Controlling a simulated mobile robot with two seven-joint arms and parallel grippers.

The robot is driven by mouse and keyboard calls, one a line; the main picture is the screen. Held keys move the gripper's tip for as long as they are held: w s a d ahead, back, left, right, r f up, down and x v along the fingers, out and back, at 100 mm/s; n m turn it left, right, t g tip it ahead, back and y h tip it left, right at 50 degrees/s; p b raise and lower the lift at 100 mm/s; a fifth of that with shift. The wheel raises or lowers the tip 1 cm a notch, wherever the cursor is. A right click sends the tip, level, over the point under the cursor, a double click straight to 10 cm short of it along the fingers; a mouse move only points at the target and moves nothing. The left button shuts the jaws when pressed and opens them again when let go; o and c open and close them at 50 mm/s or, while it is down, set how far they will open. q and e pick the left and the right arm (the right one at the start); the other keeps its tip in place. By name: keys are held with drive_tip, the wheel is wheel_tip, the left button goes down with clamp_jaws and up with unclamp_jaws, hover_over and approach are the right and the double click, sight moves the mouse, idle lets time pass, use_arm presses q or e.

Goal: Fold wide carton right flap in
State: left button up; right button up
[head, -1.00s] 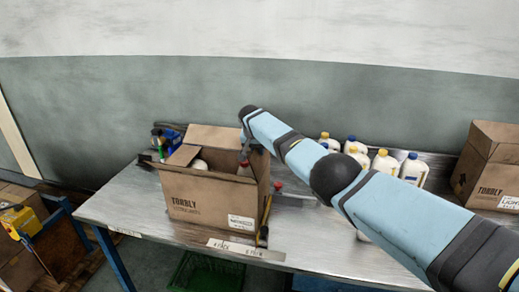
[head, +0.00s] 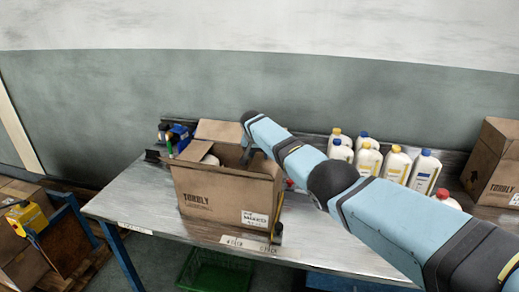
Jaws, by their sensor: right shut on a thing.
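The wide brown carton (head: 225,197) stands open on the metal table, left of centre. Its right flap (head: 262,166) leans inward over the opening. The back flap (head: 218,130) stands up, and the left flap (head: 193,151) is raised at an angle. A white bottle top (head: 210,160) shows inside. My right gripper (head: 246,158) reaches down at the carton's right side and is shut on the right flap; the fingertips are small and partly hidden. My left gripper is out of view.
Several white bottles (head: 368,162) stand on the metal table (head: 150,200) behind my right arm. Another carton (head: 492,160) stands at the far right. A blue item (head: 180,136) sits behind the carton's left side. A green crate (head: 213,272) is below.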

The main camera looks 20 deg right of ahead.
drive_tip(key=shift+a+f, duration=0.3)
drive_tip(key=shift+f, duration=0.65)
clamp_jaws()
drive_tip(key=shift+o, duration=0.9)
unclamp_jaws()
drive_tip(key=shift+s+r, duration=0.1)
drive_tip(key=shift+r, duration=0.05)
drive_tip(key=o, duration=0.3)
drive_tip(key=shift+s+d+r, duration=0.15)
drive_tip(key=shift+s+d, duration=0.05)
drive_tip(key=shift+d, duration=0.35)
drive_tip(key=shift+w, duration=0.1)
drive_tip(key=shift+r, duration=0.1)
